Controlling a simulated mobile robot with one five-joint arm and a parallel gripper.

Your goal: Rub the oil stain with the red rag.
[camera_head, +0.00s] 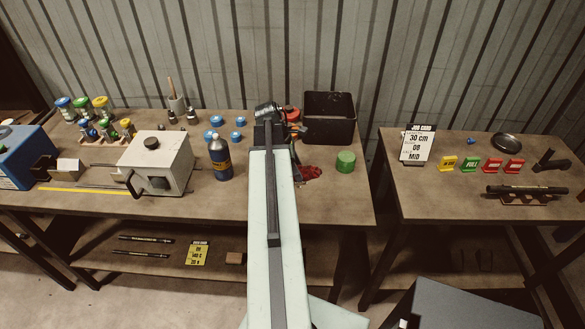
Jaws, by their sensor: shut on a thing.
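The red rag (311,172) shows as a crumpled red patch low over the bench, just right of my pale arm. My gripper (298,168) reaches down to it and is shut on it; the fingertips are mostly hidden behind my arm and the rag. I cannot tell whether the rag presses on the bench top. I cannot make out the oil stain; my arm or the rag may cover it.
A green round tin (346,161) stands close right of the rag. A black bin (329,117) is behind. A blue bottle (220,158) and grey crimper box (157,162) stand left. A gap separates the right table (430,199) from the bench.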

